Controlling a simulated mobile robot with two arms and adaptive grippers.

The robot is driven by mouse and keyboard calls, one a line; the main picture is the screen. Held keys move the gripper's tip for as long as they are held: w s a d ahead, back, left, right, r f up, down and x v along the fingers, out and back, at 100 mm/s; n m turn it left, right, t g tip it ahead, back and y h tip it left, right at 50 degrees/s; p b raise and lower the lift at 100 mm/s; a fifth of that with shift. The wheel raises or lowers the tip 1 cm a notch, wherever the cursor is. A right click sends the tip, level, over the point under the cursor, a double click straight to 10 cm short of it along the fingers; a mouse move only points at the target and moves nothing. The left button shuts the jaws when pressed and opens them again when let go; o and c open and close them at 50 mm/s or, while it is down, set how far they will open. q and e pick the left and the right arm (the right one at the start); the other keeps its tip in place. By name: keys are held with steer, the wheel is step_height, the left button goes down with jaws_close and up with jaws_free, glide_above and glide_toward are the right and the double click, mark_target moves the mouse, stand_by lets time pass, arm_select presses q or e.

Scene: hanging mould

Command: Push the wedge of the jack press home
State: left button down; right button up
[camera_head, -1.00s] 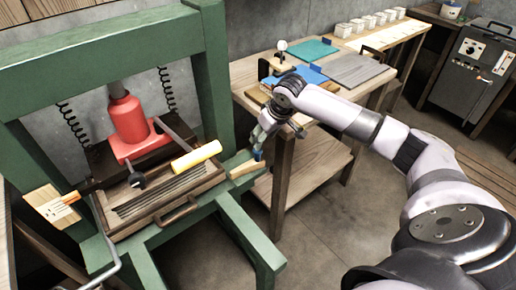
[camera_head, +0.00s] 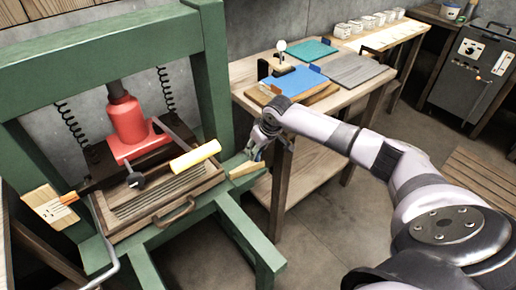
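The jack press is a green frame (camera_head: 213,85) with a red jack (camera_head: 128,120) standing on a dark plate, above a wooden tray (camera_head: 150,221) with dark slats. A pale wooden wedge (camera_head: 246,169) lies on the green beam at the right foot of the frame. My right gripper (camera_head: 256,155) points down beside the right end of the wedge, very close to it. I cannot tell whether it touches the wedge, and its fingers are too small to read as open or shut. My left gripper is not in view.
A yellow cylinder (camera_head: 195,156) lies across the tray's right edge. A wooden bench (camera_head: 242,92) with blue, teal and grey boards stands behind my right arm. A wooden board with a brush (camera_head: 50,204) is at the left. The floor (camera_head: 310,235) right of the press is clear.

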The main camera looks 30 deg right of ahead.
jaws_close()
stand_by(0.4)
steer(key=shift+a, duration=0.15)
steer(key=a+p, duration=0.3)
steer(key=a, duration=0.1)
steer(key=a+p, duration=0.2)
steer(key=shift+s+a+f+p, duration=0.1)
steer(key=shift+s+a+p, duration=0.2)
